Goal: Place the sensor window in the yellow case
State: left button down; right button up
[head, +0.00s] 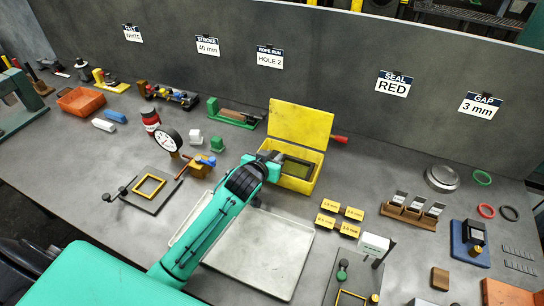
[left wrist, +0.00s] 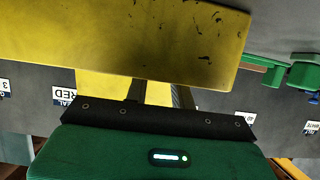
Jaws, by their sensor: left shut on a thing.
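The yellow case (head: 318,179) stands open at the middle of the bench, its lid (head: 300,122) raised at the back. In the left wrist view, yellow case surfaces (left wrist: 190,35) fill the upper middle. My left gripper (head: 275,162) is at the case's left side, its fingers reaching over the opening. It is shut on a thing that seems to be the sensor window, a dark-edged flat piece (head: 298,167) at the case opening. The fingers (left wrist: 158,93) hide the grip, and I cannot tell whether the piece touches the case floor. My right gripper is not in view.
A pale tray (head: 262,250) lies in front of the case, under my left arm. Yellow label blocks (head: 340,218) stand to the right, a dial gauge (head: 168,140) to the left. A green-ended fixture (head: 235,114) stands behind left.

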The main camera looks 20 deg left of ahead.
pick_arm(q)
jog(key=shift+f, duration=0.35)
jog(key=c, duration=1.1)
grip_release()
jog(key=shift+s, duration=0.1)
jog(key=shift+s+r, duration=0.1)
jog(key=shift+s, duration=0.2)
jog(key=b+v, duration=0.1)
jog(key=v, duration=1.2)
jog(key=shift+b, duration=0.4)
jog(key=shift+r, duration=0.1)
